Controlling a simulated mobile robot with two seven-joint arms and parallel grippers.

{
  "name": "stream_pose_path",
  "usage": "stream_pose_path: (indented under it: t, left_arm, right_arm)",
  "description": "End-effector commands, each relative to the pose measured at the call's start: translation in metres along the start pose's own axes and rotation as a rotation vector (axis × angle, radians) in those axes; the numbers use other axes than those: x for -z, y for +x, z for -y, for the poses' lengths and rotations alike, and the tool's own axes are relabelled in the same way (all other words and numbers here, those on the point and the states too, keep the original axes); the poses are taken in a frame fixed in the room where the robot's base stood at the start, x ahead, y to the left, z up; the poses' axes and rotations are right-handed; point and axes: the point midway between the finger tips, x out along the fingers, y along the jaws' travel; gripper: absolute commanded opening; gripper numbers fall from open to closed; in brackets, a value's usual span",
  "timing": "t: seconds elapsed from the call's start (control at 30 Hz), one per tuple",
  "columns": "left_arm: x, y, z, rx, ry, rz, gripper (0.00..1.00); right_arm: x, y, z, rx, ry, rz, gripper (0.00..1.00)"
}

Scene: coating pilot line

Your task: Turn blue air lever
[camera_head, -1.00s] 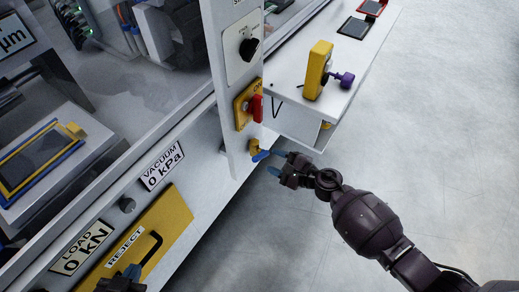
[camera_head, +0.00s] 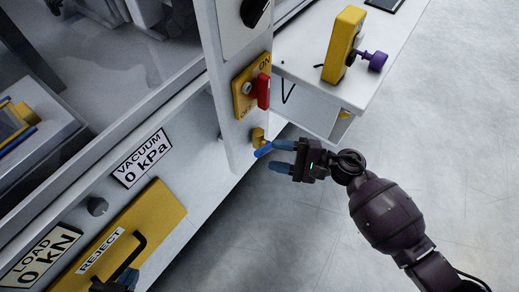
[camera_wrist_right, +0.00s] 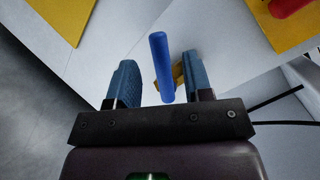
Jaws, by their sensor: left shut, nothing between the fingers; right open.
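The blue air lever (camera_head: 264,150) sits on a small yellow valve body (camera_head: 257,136) low on the white machine post. My right gripper (camera_head: 272,155) is open beside the lever, coming in from the right. In the right wrist view, the lever (camera_wrist_right: 161,66) stands in the gap between the two blue fingers, nearer the right-hand finger. I cannot tell whether it touches that finger. The yellow valve body shows partly behind the right-hand finger. My left gripper (camera_head: 125,279) is shut at the bottom edge of the head view, in front of the reject panel, and partly cut off.
A red switch (camera_head: 263,91) on a yellow plate is above the lever. A white side table (camera_head: 303,75) carries a yellow box (camera_head: 344,43) with a purple knob (camera_head: 375,60). A yellow reject panel (camera_head: 160,220) with a black handle is lower left. Open floor lies right.

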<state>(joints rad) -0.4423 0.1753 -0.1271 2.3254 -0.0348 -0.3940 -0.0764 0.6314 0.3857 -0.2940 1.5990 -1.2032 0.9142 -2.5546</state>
Motion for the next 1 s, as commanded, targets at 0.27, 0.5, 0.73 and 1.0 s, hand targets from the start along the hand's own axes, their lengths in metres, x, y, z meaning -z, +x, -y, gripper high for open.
stream_pose_path:
  t: [0.27, 0.5, 0.73, 1.0]
  left_arm:
    - [-0.001, 0.000, 0.000, 0.000, 0.000, 0.002, 0.00]
    - [-0.001, 0.000, 0.000, -0.001, 0.001, 0.003, 0.00]
    - [-0.001, 0.000, -0.001, -0.001, 0.000, 0.003, 0.00]
    - [-0.001, 0.000, -0.001, -0.001, 0.000, 0.003, 0.00]
  right_arm:
    - [0.000, 0.038, 0.000, 0.001, 0.003, 0.000, 0.46]
    - [0.000, 0.048, -0.001, 0.000, 0.002, -0.001, 0.46]
    - [0.000, 0.049, -0.001, 0.000, 0.002, -0.001, 0.46]
    - [0.000, 0.048, -0.001, 0.000, 0.002, -0.001, 0.05]
